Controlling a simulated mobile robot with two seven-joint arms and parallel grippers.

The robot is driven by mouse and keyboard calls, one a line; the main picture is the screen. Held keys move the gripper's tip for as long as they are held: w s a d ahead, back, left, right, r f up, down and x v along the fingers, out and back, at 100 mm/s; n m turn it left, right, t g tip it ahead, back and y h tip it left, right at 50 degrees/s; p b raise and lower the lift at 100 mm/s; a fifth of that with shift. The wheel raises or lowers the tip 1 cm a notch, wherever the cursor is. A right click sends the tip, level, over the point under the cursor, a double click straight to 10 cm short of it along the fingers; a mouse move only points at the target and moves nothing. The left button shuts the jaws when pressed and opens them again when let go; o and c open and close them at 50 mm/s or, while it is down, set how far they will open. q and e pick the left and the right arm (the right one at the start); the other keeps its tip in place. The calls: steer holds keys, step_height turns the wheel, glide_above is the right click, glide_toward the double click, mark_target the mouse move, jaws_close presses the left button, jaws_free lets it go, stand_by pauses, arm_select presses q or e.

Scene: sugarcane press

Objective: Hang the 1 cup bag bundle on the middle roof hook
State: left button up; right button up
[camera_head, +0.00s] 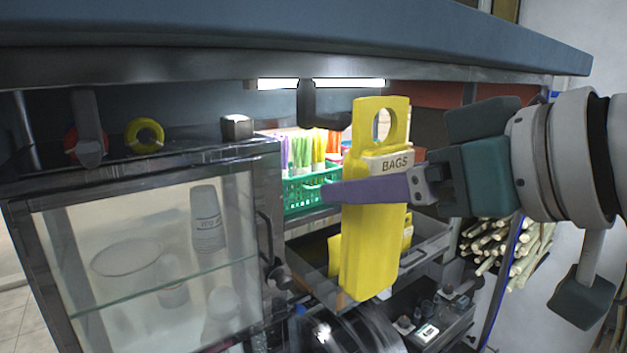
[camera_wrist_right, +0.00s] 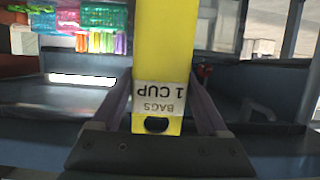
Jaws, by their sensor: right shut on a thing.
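The yellow 1 cup bag bundle (camera_head: 372,245) hangs nearly upright, with an open hole at its top and a label reading BAGS. The right wrist view shows the bundle (camera_wrist_right: 163,40) between both fingers, its label reading BAGS 1 CUP. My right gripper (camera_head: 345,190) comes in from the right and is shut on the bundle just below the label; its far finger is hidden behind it. The depth gap is unclear. My left gripper is not visible.
A glass cabinet (camera_head: 150,262) fills the lower left. A green basket (camera_head: 305,190) stands behind the bundle. A drawer (camera_head: 425,250) with more yellow bundles is below. The roof edge (camera_head: 180,66) runs overhead.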

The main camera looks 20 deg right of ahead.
steer(key=r+x, duration=0.1)
steer(key=x, duration=0.6)
steer(key=shift+w, duration=0.3)
steer(key=shift+a+r, duration=0.1)
stand_by(0.3)
stand_by(0.4)
steer(key=o, duration=1.2)
steer(key=shift+c, duration=0.2)
